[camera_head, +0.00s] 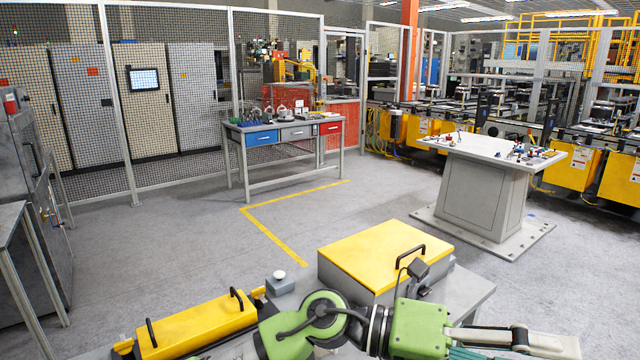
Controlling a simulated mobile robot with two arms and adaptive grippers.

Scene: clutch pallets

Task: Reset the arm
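One of my arms (330,325), with green joints and silver and black rings, crosses the bottom of the head view from lower left to lower right. Past a green block (420,328), light grey parts (535,341) reach toward the lower right corner. I cannot make out clear fingertips there, and the bottom edge cuts part of it off. No held thing can be made out. I see no second gripper.
Close by are a yellow-lidded box (372,252) with a black handle and a long yellow case (190,325). A grey pedestal table (485,190) stands at right, a workbench (290,127) further back. Mesh fencing (170,100) lines the back. The middle floor (190,235) is clear.

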